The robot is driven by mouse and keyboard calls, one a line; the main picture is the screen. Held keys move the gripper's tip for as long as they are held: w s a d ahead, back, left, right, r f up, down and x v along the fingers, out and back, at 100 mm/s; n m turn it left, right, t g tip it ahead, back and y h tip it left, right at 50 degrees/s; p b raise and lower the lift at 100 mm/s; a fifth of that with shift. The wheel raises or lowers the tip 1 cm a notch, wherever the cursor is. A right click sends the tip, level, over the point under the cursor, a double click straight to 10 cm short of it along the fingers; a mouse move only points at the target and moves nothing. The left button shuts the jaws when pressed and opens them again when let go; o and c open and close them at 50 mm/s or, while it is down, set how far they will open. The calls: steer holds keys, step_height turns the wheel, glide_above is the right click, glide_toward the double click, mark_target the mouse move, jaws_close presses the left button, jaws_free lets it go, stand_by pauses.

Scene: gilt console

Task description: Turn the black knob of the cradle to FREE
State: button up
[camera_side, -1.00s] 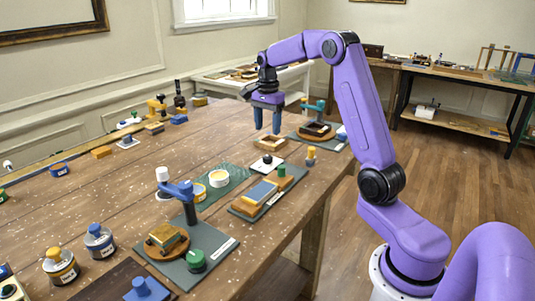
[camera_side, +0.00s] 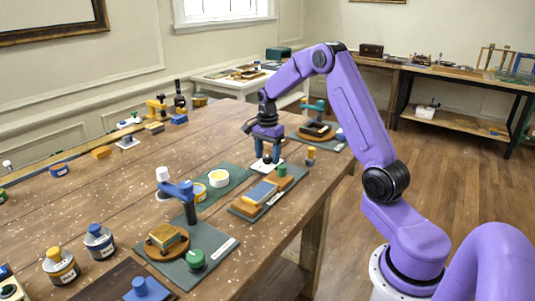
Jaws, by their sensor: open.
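The black knob (camera_side: 267,160) sits on a small white plate (camera_side: 260,168) near the middle of the table, beside the dark green mat. My gripper (camera_side: 267,157) points straight down over it, with its two blue fingers apart. The fingertips are down at about the knob's height, one on each side of it. I cannot tell whether they touch it. My gripper hides most of the wooden frame behind the plate. No FREE marking can be read at this size.
A board with a blue-topped wooden block and green knob (camera_side: 282,170) is just in front. A blue-armed stand (camera_side: 190,192) is at the front left. The table's middle left is fairly clear.

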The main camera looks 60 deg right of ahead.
steer(key=c, duration=1)
steer(key=shift+c, duration=0.2)
steer(key=shift+n, duration=0.3)
steer(key=n, duration=0.3)
steer(key=shift+n, duration=0.3)
steer(key=n, duration=0.4)
steer(key=shift+r+n, duration=0.1)
steer(key=shift+n, duration=0.2)
steer(key=n, duration=0.4)
steer(key=shift+n, duration=2.5)
